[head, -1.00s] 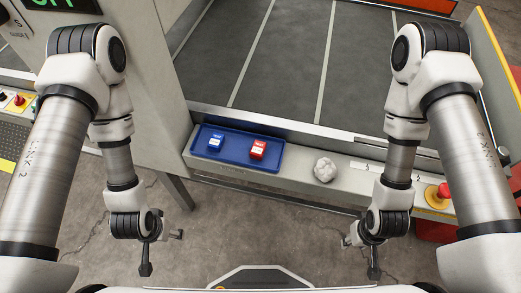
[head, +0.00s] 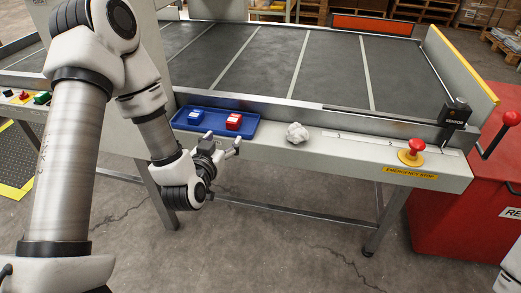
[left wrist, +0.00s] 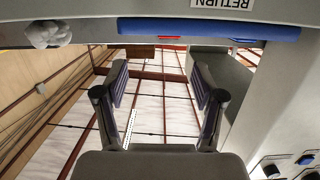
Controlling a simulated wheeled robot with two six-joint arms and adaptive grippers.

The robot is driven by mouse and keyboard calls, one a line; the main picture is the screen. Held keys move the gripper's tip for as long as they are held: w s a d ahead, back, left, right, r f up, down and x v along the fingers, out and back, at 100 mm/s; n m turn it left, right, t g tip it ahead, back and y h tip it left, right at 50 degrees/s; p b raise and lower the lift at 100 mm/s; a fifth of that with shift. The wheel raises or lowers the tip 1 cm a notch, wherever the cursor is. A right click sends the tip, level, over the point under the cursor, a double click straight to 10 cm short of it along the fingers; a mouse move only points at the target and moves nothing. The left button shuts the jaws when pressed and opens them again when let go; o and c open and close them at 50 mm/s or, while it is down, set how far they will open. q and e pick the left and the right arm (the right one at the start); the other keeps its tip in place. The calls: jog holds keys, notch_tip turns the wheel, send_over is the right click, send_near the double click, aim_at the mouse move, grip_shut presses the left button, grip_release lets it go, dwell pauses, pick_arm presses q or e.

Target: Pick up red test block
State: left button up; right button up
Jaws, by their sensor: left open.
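The red test block (head: 234,121) has a white label and sits in the right part of a blue tray (head: 215,131) on the machine's front ledge. A blue block (head: 195,117) sits left of it in the same tray. My left gripper (head: 225,149) is open and empty, just in front of the tray and below the red block in the head view, apart from it. In the left wrist view, the open fingers (left wrist: 160,85) have nothing between them. My right gripper is not in view.
A crumpled white ball (head: 297,132) lies on the ledge right of the tray. Further right stands a red emergency stop button (head: 415,148). A red cabinet (head: 455,190) is at the right. The grey conveyor bed (head: 270,62) behind the ledge is empty.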

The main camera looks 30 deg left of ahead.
aim_at(232, 122)
pick_arm(q)
jog(key=x, duration=0.4)
jog(key=a+b+x, duration=0.1)
jog(key=x, duration=0.3)
jog(key=b+x, duration=0.1)
jog(key=x, duration=0.4)
jog(key=shift+s+a+f, duration=0.1)
jog(key=shift+a, duration=0.05)
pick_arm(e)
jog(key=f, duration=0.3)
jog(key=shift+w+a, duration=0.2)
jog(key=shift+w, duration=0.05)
pick_arm(q)
jog(key=c, duration=1.3)
